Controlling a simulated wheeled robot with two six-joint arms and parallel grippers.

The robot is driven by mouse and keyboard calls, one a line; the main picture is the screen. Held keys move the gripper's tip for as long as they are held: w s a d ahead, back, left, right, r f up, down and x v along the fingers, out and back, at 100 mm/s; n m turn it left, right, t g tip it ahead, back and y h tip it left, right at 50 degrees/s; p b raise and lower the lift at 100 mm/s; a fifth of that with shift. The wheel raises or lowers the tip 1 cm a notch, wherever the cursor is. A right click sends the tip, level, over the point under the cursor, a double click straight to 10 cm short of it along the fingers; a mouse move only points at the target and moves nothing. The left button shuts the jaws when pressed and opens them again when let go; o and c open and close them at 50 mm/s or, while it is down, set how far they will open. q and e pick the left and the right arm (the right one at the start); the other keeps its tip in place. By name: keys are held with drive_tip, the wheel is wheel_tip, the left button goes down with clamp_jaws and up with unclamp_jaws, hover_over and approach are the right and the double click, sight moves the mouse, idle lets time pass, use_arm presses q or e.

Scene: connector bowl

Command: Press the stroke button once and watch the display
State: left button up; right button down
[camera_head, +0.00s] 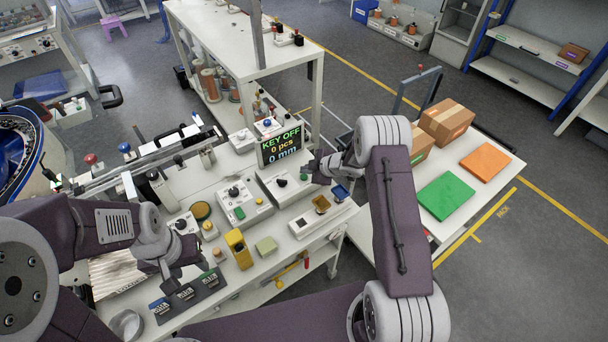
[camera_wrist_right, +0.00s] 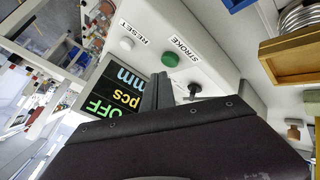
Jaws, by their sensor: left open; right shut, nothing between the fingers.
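The display (camera_head: 280,145) stands upright behind the control box and reads "KEY OFF", "0 pcs", "0 mm"; part of it shows upside down in the right wrist view (camera_wrist_right: 107,97). The green button labelled STROKE (camera_wrist_right: 170,59) sits on the light box, with a white RESET button (camera_wrist_right: 127,44) beside it and a black key-like knob (camera_wrist_right: 195,89). My right gripper (camera_wrist_right: 161,76) is shut and empty, its tips close to the green button; contact cannot be told. In the head view it hovers (camera_head: 312,168) over the box's right side. My left gripper (camera_head: 172,272) is open and empty.
Another control box (camera_head: 240,200) stands left of the stroke box. A yellow device (camera_head: 238,248) and dark labelled bins (camera_head: 188,294) are near the left gripper. Cardboard boxes (camera_head: 446,120) stand at right.

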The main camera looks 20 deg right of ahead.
sight(306, 178)
wheel_tip(306, 178, up, 5)
drive_tip(key=p, duration=0.4)
drive_tip(key=shift+p, duration=0.4)
idle(0.4)
